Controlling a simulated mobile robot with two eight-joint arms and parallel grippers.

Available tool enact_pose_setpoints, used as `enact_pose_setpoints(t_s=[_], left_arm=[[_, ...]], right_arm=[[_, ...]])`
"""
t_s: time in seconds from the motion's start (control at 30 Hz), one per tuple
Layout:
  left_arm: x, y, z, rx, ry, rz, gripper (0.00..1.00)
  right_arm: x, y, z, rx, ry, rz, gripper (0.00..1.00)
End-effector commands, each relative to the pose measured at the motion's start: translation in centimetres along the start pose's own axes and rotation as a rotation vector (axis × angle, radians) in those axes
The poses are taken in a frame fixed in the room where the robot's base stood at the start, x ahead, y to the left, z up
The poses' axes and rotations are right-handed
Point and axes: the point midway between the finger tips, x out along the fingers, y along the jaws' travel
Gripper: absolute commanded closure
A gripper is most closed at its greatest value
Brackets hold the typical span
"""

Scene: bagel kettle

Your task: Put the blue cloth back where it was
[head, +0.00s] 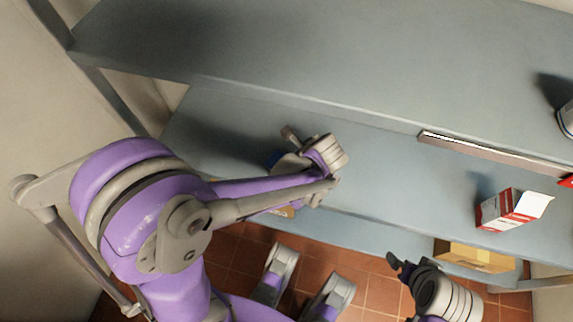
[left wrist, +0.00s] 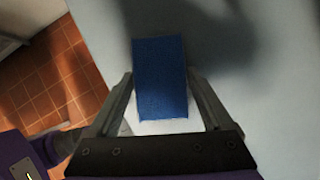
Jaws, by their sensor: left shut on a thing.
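The blue cloth (left wrist: 160,75) is a flat blue rectangle between the fingers of my left gripper (left wrist: 163,92) in the left wrist view. My left gripper is shut on it. A white surface (left wrist: 165,127) shows just below the cloth; I cannot tell what it belongs to. In the head view my left gripper (head: 289,148) is over the lower grey shelf, and only a small blue patch of the cloth (head: 276,158) shows beside it. My right gripper (head: 400,267) is low at the front, near the shelf's edge; its finger opening is unclear.
The lower grey shelf (head: 400,185) is largely clear in the middle. A red and white box (head: 507,208) stands at its right. The upper shelf (head: 330,60) overhangs at the back. A cardboard box (head: 470,256) sits lower, above the tiled floor (head: 375,295).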

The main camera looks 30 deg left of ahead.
Motion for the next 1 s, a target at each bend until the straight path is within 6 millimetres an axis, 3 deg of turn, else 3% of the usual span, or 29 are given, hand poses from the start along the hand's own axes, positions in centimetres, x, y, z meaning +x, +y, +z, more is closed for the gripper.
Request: enact_pose_setpoints(t_s=[0.33,0.37,0.43,0.77,1.0], left_arm=[[0.4,0.0,-0.2,0.000,0.000,0.000,0.68],[0.4,0.0,-0.2,0.000,0.000,0.000,0.14],[0.3,0.0,-0.2,0.000,0.000,0.000,0.02],[-0.2,0.0,0.1,0.000,0.000,-0.001,0.00],[-4.4,0.0,0.1,0.003,0.000,-0.003,0.00]], right_arm=[[0.3,0.0,0.1,0.000,-0.001,0.000,0.00],[0.3,0.0,0.1,0.000,-0.001,0.000,0.00],[0.3,0.0,0.1,0.000,-0.001,0.000,0.00],[-0.2,0.0,-0.1,0.000,0.001,0.000,0.00],[-1.7,0.0,-0.6,0.000,0.006,0.000,0.00]])
